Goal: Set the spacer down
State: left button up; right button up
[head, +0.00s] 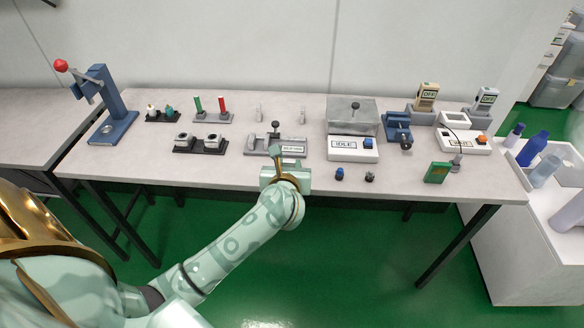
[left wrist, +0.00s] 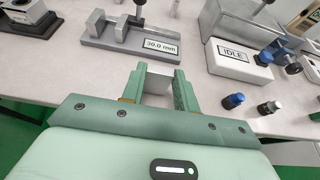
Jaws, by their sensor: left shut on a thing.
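My left gripper (head: 281,166) is shut on a spacer at the front edge of the table, in front of the clamp fixture labelled 30.0 mm (head: 262,146). In the left wrist view the spacer (left wrist: 157,84) is a small pale grey block between the two green fingers of my left gripper (left wrist: 158,80). In that view the fixture (left wrist: 115,40) lies just beyond the fingertips, apart from them. In the head view the spacer is hidden by the gripper. I cannot tell whether the spacer touches the table. My right gripper is not in view.
Right of the gripper stand a white IDLE box (head: 352,149) and two small knobs, one blue (head: 339,174). A blue press (head: 112,110) stands at the far left. Bare table (head: 235,178) lies left of the gripper.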

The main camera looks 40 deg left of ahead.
pick_arm(q)
jog(key=o, duration=0.6)
jog(key=shift+d+f, duration=0.15)
jog(key=o, duration=0.4)
jog(key=shift+w, duration=0.1)
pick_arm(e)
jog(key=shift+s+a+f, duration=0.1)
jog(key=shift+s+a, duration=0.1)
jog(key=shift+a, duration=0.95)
pick_arm(q)
jog(key=shift+r, duration=0.3)
jog(key=p+v, duration=0.3)
jog(key=v, duration=0.9)
jog(key=shift+p, duration=0.3)
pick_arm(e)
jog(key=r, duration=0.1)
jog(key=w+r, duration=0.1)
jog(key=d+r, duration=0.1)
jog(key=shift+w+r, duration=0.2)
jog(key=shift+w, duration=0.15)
pick_arm(q)
jog(key=shift+f, duration=0.1)
